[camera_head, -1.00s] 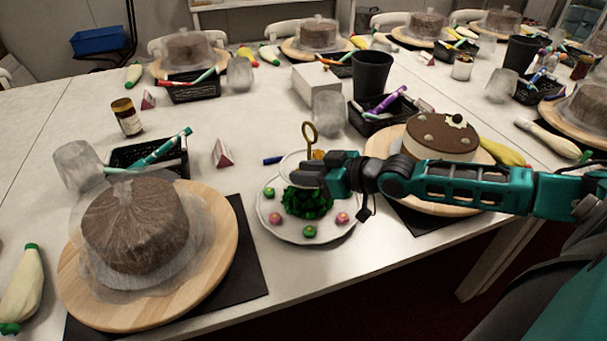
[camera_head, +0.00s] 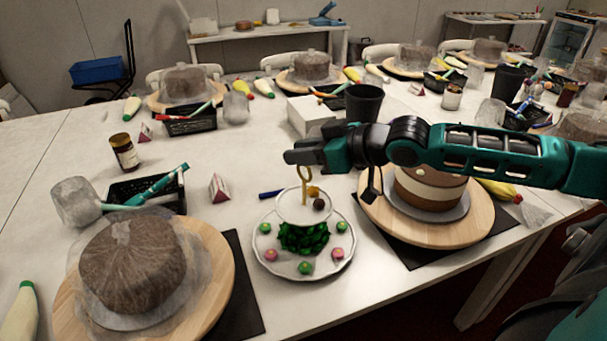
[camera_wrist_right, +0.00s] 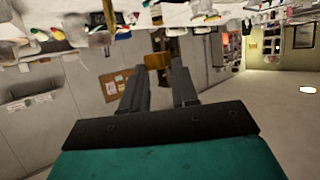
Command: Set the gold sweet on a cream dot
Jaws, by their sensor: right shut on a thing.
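My right gripper (camera_head: 290,157) is above the two-tier sweet stand (camera_head: 262,262), beside its gold ring handle (camera_head: 305,174). In the right wrist view its fingers (camera_wrist_right: 160,66) are a little apart, with a gold-brown patch (camera_wrist_right: 158,60) between the tips. I take this for the gold sweet, held; its outline is unclear. The brown and cream cake (camera_head: 430,192) stands on a wooden turntable (camera_head: 400,232) to the right. My right arm hides its top, so the cream dots are hidden now. My left gripper is not in view.
The stand holds green and pink sweets, a dark sweet (camera_head: 319,204) and green leafy decoration (camera_head: 303,238). A wrapped cake (camera_head: 133,262) is at left. A black cup (camera_head: 363,103) and white box (camera_head: 308,114) stand behind.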

